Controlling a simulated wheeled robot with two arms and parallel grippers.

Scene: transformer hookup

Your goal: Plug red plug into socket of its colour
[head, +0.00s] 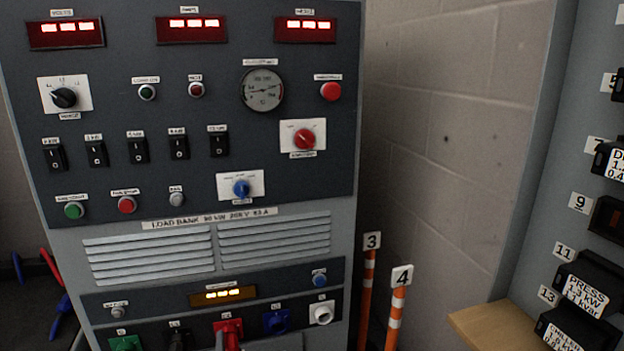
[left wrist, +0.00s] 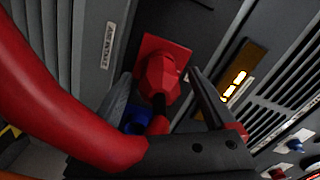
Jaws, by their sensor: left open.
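The red socket (left wrist: 152,48) is a square red plate with a faceted housing on the cabinet front. In the head view the red socket (head: 228,324) is in the bottom row, between black and blue ones. The red plug (left wrist: 158,124), with a dark section, is lined up with the housing and appears to be in it; its depth is unclear. A thick red cable (left wrist: 50,90) arches across the left wrist view. My left gripper (left wrist: 160,76) is open, its fingers apart on either side of the plug. Only a grey sliver of it seems to show in the head view. My right gripper is out of view.
Green (head: 125,343), black (head: 180,339), blue (head: 277,321) and white (head: 321,313) sockets share the row on the load bank (head: 200,220). Striped posts (head: 397,310) stand right of it. Labelled black boxes (head: 590,285) line a panel at far right. Coloured tool handles (head: 55,280) show at left.

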